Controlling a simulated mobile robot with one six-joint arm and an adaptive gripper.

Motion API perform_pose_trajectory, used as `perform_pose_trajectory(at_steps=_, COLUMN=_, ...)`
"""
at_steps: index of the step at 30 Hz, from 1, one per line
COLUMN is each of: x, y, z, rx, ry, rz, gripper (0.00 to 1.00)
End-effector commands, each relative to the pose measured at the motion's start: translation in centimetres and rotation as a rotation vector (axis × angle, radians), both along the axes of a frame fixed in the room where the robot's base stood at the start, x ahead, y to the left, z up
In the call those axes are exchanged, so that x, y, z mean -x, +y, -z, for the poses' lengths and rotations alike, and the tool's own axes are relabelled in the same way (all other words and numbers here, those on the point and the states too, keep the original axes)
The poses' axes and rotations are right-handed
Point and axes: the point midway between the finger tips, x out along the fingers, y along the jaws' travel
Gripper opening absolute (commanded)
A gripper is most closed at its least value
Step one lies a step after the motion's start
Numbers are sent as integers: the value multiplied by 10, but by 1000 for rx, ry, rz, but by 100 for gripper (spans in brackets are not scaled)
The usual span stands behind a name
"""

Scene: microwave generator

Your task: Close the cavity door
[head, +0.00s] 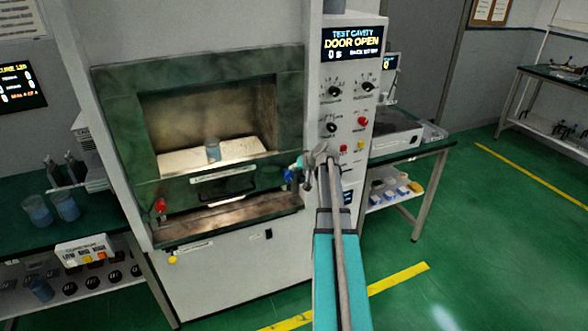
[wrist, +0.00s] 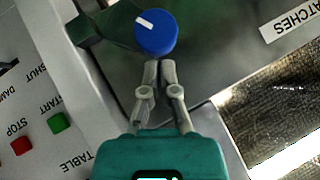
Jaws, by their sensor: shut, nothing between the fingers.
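The cavity door (head: 252,180) is a dark green panel with a pale label and a dark handle (head: 228,197), across the front of the cavity. A lit gap shows below it. A red knob (head: 160,205) sits at its left end and a blue knob (head: 290,175) at its right end. My gripper (head: 305,166) is beside the blue knob. In the wrist view the blue knob (wrist: 157,33) has a white mark, and my shut, empty gripper (wrist: 160,66) has its fingertips just below it in the picture. I cannot tell whether they touch.
The display (head: 351,43) reads DOOR OPEN. A beaker (head: 213,149) stands on a pale shelf (head: 175,161) in the cavity. Side tables flank the machine; the green floor (head: 480,250) at right is clear.

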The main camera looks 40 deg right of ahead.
Motion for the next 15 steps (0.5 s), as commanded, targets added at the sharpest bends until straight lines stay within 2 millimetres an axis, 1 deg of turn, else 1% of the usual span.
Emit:
perform_pose_trajectory(at_steps=5, x=0, y=0, z=6, rx=0, ry=0, rz=0, gripper=0)
perform_pose_trajectory(at_steps=15, x=0, y=0, z=36, rx=0, ry=1, rz=0, gripper=0)
